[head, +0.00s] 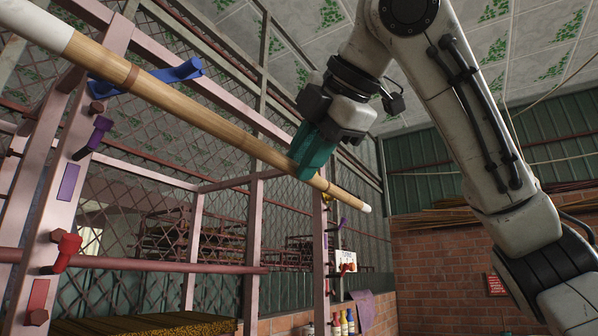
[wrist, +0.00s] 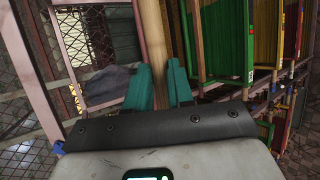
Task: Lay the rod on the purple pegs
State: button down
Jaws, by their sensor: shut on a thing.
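The rod (head: 215,122) is a long bamboo pole with white ends. It slants across the head view from upper left down to the right, in the air. My gripper (head: 312,158) has teal fingers shut on the rod, nearer its far right end. In the wrist view the rod (wrist: 153,38) runs between the fingers (wrist: 160,82). One purple peg (head: 97,137) sticks out of the left pink post, below the rod. Another small purple peg (head: 342,223) appears on the far post, below the rod's right end. The rod looks apart from both.
A blue peg (head: 165,75) sits above the purple one, close behind the rod in the picture. Red pegs (head: 67,252) (head: 348,267) are lower on both posts. A reddish bar (head: 170,264) crosses low left. Green and yellow frames (wrist: 225,40) stand right in the wrist view.

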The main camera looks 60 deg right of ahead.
jog(key=s+r+p, duration=0.1)
jog(key=s+r, duration=0.2)
jog(key=s, duration=1.5)
jog(key=shift+d+p, duration=0.3)
jog(key=shift+p, duration=0.05)
dwell(0.7)
jog(key=shift+d, duration=0.1)
dwell(1.1)
